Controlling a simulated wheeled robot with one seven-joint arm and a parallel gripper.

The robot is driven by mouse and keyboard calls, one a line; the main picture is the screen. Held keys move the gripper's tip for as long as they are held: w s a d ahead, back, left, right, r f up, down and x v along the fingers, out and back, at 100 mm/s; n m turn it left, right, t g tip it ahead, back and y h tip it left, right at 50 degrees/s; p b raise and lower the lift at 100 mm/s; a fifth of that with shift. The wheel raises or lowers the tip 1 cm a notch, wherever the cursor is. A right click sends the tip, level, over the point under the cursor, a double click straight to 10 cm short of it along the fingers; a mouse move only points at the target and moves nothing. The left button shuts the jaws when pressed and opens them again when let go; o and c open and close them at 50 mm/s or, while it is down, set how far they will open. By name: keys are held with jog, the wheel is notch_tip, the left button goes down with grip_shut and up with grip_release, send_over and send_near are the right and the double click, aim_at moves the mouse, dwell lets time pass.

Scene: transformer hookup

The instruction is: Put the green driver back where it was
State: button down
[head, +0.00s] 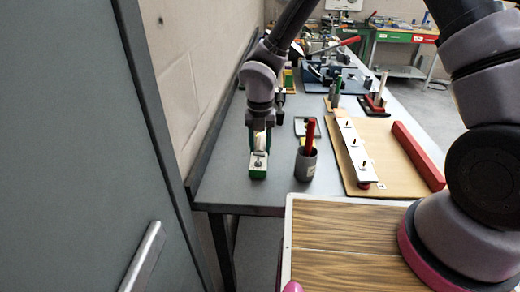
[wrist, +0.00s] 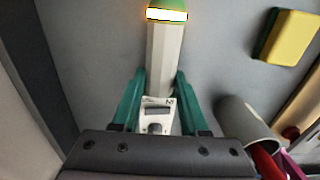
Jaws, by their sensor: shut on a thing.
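My gripper (head: 260,143) points down over the near left end of the bench.
A grey cup (head: 306,164) with a red-handled tool (head: 310,135) stands close to the right of my gripper. A yellow and green block (wrist: 288,36) lies behind it. A wooden board (head: 400,160) with a white strip and a red bar is farther right. The wall runs close on the left.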

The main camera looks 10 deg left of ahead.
aim_at(260, 147)
jog(key=shift+f, duration=0.4)
jog(key=shift+f, duration=0.1)
jog(key=shift+c, duration=2.2)
grip_release()
notch_tip(260, 147, up, 12)
jog(key=w+d+r+m+t, duration=0.2)
jog(key=w+d+r+m, duration=0.1)
jog(key=d+r+m, duration=0.65)
jog(key=s+d+r+m+t, duration=0.1)
jog(key=s+d+r+m, duration=0.2)
jog(key=d+r+m, duration=0.3)
jog(key=s+d+r+m+t+y, duration=0.1)
jog(key=s+d+r+m, duration=0.3)
jog(key=d+m, duration=0.5)
jog(key=s+d+r+m+t+y, duration=0.1)
jog(key=s+d+r+m+t, duration=0.2)
jog(key=d+r+m, duration=0.4)
jog(key=s+d+m, duration=0.1)
jog(key=m, duration=0.8)
jog(key=shift+d+r, duration=0.3)
